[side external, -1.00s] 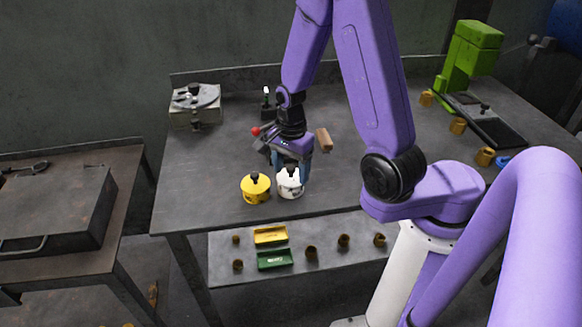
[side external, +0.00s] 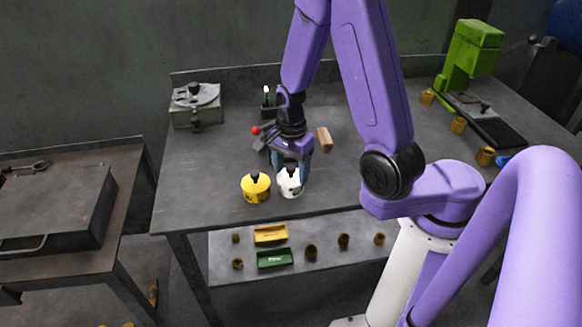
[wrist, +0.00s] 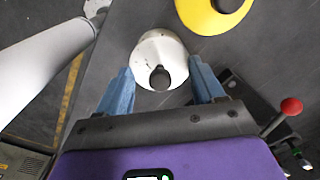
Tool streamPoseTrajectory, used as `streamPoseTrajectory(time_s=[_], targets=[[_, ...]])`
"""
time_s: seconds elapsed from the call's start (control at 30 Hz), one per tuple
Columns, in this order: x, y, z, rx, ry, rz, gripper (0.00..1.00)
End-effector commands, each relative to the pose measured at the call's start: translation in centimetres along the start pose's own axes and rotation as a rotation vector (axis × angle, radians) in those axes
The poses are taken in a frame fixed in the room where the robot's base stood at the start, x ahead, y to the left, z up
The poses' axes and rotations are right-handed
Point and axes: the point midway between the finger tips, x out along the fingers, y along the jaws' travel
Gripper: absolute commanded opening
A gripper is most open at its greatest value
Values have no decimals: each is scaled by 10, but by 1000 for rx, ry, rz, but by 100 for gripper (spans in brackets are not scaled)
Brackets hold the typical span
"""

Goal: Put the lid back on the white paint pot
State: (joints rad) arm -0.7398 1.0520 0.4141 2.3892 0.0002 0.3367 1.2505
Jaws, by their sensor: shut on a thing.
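The white paint pot (side external: 291,187) stands upright near the front edge of the workbench. Its white lid (wrist: 172,50) with a black knob (wrist: 160,78) is over the pot's mouth; I cannot tell whether it is fully seated. My gripper (side external: 291,172) points down over the pot. In the wrist view my gripper's two blue fingers (wrist: 161,84) are on either side of the white lid, shut on it. The fingers hide part of the pot in the side view.
A yellow pot (side external: 255,189) with a black knob stands close to the left of the white pot. A lever with a red ball (side external: 255,130) and a wooden block (side external: 324,139) are behind. A green press (side external: 467,58) stands at the right. The bench's left front is clear.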

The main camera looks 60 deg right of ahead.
Motion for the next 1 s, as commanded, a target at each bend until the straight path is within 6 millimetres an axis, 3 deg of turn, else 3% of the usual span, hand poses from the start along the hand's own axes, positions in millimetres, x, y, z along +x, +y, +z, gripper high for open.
streamPoseTrajectory(time_s=[0.2,0.23,0.3,0.33,0.77,1.0], targets=[[0,0,0,0,0,0,38],[0,0,0,0,0,0,71],[0,0,0,0,0,0,94],[0,0,0,0,0,0,97],[0,0,0,0,0,0,100],[-10,-1,0,0,1,-2,100]])
